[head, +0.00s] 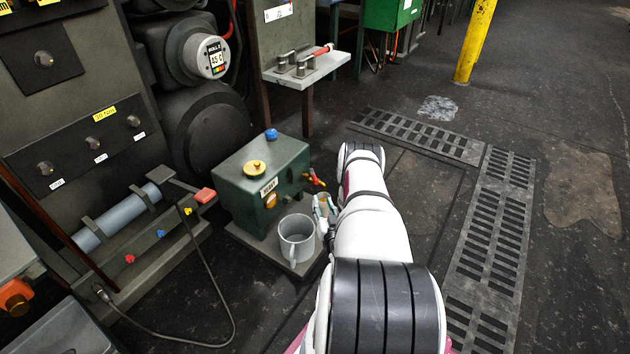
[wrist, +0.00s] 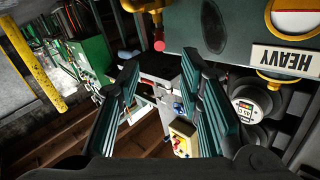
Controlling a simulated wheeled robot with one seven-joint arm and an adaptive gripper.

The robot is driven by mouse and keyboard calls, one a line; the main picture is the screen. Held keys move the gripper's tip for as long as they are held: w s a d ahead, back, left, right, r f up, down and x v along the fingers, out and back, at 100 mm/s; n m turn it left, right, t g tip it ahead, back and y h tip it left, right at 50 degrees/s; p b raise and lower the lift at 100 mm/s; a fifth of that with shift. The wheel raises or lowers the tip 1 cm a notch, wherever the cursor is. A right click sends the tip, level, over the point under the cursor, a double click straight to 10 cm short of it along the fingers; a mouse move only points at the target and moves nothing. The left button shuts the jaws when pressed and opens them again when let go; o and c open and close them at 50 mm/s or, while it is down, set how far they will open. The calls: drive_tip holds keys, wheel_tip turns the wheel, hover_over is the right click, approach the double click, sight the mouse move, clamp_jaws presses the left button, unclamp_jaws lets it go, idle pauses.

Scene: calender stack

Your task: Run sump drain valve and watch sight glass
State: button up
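The dark green sump box (head: 240,190) stands on a low plate left of my arm in the head view. A drain valve with a red handle (head: 318,182) and yellow body sticks out of its right side; yellow fitting and red tip also show in the wrist view (wrist: 159,45). An amber round sight glass (head: 271,200) sits on the front; its yellow ring (wrist: 272,20) shows beside an upside-down "HEAVY" label. My gripper (wrist: 160,62) is open, its teal fingers apart, with nothing visible between them. It is close below the valve in the head view, partly hidden by my arm.
A grey mug (head: 297,238) stands on the plate before the box. A black cable (head: 225,300) loops over the floor. Machine panels stand left; open floor and grates (head: 490,230) lie right.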

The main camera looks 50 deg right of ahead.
sight(313, 174)
drive_tip(key=b+x, duration=0.5)
drive_tip(key=x, duration=0.8)
drive_tip(key=shift+w+d, duration=0.25)
clamp_jaws()
